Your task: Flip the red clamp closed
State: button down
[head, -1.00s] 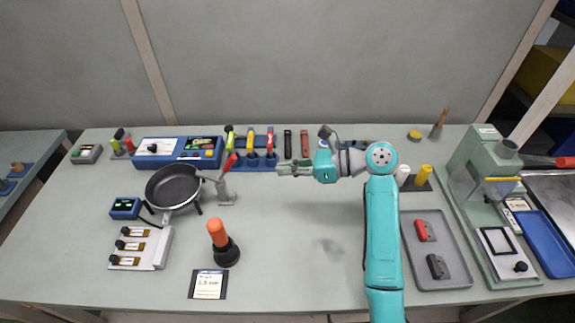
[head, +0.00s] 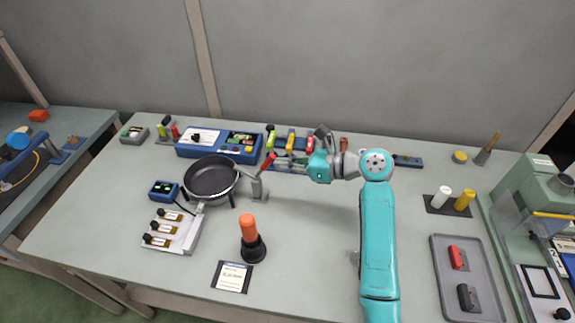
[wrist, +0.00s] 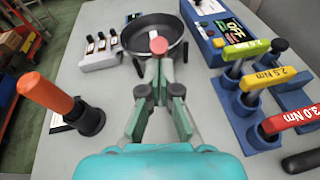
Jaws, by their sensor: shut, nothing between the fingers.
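The toggle clamp (head: 258,190) stands on the table at the right side of the black pan (head: 210,177). Its red handle (head: 266,162) points up and leans to the right. In the wrist view the red handle tip (wrist: 158,45) shows straight ahead, just beyond the fingertips, with the pan (wrist: 150,32) behind it. My gripper (head: 285,162) is shut and empty. Its fingertips are close to the handle, on its right side; I cannot tell whether they touch it. The lower clamp is mostly hidden by the fingers in the wrist view.
Torque drivers (wrist: 250,80) stand in a blue rack close to the right of my gripper in the wrist view. An orange-handled tool (head: 249,240) stands upright in front of the clamp. A grey tray (head: 440,270) lies at the right.

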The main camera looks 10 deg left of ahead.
aim_at(272, 156)
jog(key=shift+r, duration=0.1)
jog(key=shift+h, duration=0.7)
jog(key=shift+a+r, duration=0.6)
jog(key=shift+a, duration=0.2)
jog(key=shift+a+r, duration=0.6)
jog(key=shift+a, duration=0.2)
jog(key=shift+a+r, duration=0.2)
jog(key=shift+a, duration=0.3)
jog(key=shift+a+r, duration=0.2)
jog(key=shift+a, duration=0.25)
jog(key=shift+a, duration=0.15)
